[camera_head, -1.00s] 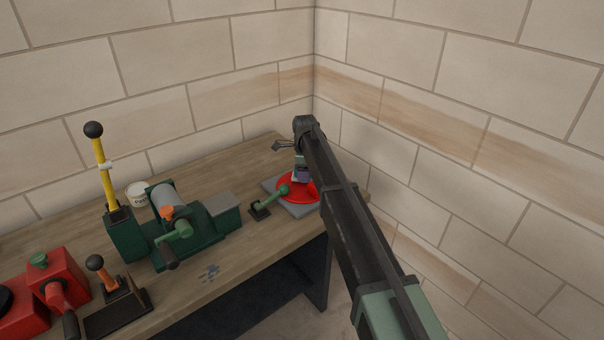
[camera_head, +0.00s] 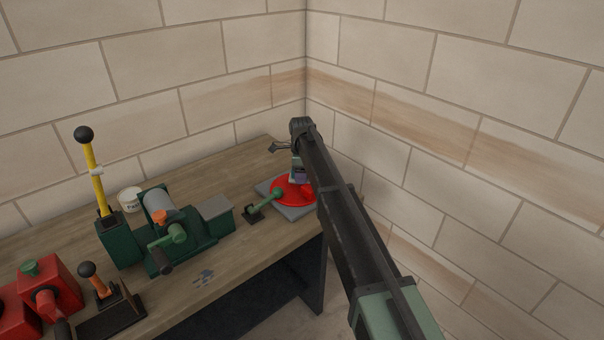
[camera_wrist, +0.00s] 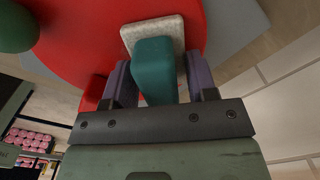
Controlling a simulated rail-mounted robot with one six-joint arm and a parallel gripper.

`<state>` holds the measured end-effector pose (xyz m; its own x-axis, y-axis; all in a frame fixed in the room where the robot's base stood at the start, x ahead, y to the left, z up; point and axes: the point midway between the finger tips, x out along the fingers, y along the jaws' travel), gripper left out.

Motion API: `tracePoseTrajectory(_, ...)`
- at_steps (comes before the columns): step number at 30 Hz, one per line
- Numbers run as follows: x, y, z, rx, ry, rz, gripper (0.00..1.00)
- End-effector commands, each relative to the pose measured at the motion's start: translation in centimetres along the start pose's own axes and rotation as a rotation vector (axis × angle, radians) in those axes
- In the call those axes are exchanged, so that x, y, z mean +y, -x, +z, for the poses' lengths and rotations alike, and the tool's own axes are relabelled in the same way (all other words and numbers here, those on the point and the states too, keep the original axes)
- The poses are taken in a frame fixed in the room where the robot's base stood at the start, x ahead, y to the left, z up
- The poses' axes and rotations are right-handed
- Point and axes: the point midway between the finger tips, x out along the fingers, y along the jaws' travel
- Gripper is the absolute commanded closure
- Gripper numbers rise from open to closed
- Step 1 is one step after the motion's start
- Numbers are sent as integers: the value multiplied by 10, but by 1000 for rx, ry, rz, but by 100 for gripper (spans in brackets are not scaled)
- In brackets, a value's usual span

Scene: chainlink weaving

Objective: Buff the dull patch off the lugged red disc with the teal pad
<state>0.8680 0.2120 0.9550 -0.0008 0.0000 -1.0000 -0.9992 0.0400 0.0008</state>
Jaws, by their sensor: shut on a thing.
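The red disc (camera_head: 283,192) lies flat on a grey base plate at the far right end of the bench. It also fills the upper left of the wrist view (camera_wrist: 85,45), where a red lug (camera_wrist: 95,87) stands beside the left finger. The teal pad (camera_wrist: 154,68) has a teal grip block above a pale, rough-looking slab. My gripper (camera_wrist: 158,78) is shut on the teal block, and the slab is over the disc; I cannot tell if it touches. In the head view my gripper (camera_head: 298,174) is above the disc. No dull patch can be made out.
A green-handled lever (camera_head: 264,203) stands at the disc's left. Walls (camera_head: 440,110) close off the back and right.

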Motion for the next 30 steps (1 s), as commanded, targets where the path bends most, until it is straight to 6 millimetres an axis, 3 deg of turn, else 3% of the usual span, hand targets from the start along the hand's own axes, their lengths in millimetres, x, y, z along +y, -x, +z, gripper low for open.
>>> tracePoseTrajectory(18, 24, 0, 24, 0, 1, 0, 72)
tracePoseTrajectory(30, 23, 0, 24, 0, 0, 0, 72)
